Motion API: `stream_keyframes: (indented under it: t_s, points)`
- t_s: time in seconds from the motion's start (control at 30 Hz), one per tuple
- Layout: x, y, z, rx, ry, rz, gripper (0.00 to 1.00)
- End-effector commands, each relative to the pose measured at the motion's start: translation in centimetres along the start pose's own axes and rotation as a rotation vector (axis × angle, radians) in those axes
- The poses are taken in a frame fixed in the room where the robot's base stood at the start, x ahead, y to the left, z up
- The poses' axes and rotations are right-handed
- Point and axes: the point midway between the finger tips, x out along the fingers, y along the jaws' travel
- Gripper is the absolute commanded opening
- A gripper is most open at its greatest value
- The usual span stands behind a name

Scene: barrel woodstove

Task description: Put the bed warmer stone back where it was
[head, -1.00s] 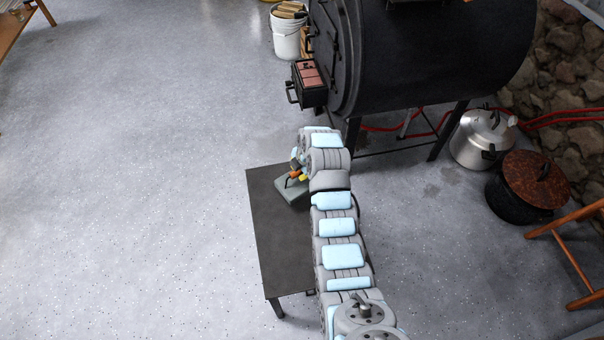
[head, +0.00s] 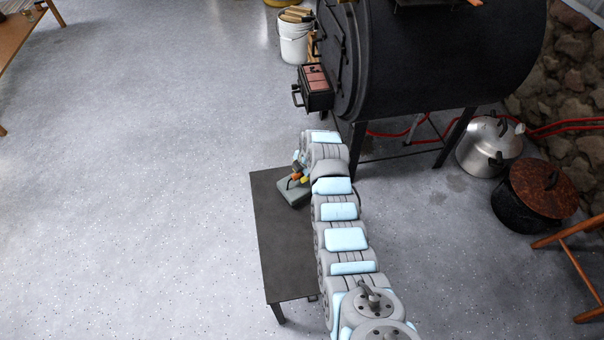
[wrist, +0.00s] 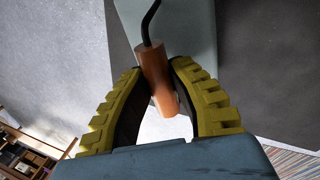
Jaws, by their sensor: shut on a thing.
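The bed warmer stone (head: 293,192) is a grey-green slab with a bent dark wire handle and an orange-brown grip. In the head view it is at the far end of the low dark table (head: 278,250), in front of the stove. My gripper (head: 298,173) is above the stone. In the wrist view, its yellow-padded fingers (wrist: 155,72) are shut on the handle's grip (wrist: 157,80), and part of the slab (wrist: 190,30) shows beyond. I cannot tell whether the slab touches the table or hangs just above it. My arm hides the table's right side.
The black barrel stove (head: 430,55) stands on legs behind the table, with a small box (head: 315,88) on its front. A white bucket (head: 295,42) is behind. A silver pot (head: 487,147) and a rust-lidded pot (head: 540,195) stand right. Floor at left is clear.

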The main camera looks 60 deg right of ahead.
Motion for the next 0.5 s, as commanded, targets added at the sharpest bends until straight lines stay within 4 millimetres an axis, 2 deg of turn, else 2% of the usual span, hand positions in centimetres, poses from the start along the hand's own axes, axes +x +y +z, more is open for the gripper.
stream_keyframes:
  t_s: [0.17, 0.33, 0.5]
  points:
    - [0.3, 0.5, 0.3, -0.001, -0.004, 0.007, 0.00]
    - [2.2, -0.2, 0.2, -0.001, -0.001, 0.003, 0.00]
    - [3.1, -0.3, 0.2, -0.003, -0.003, 0.007, 0.00]
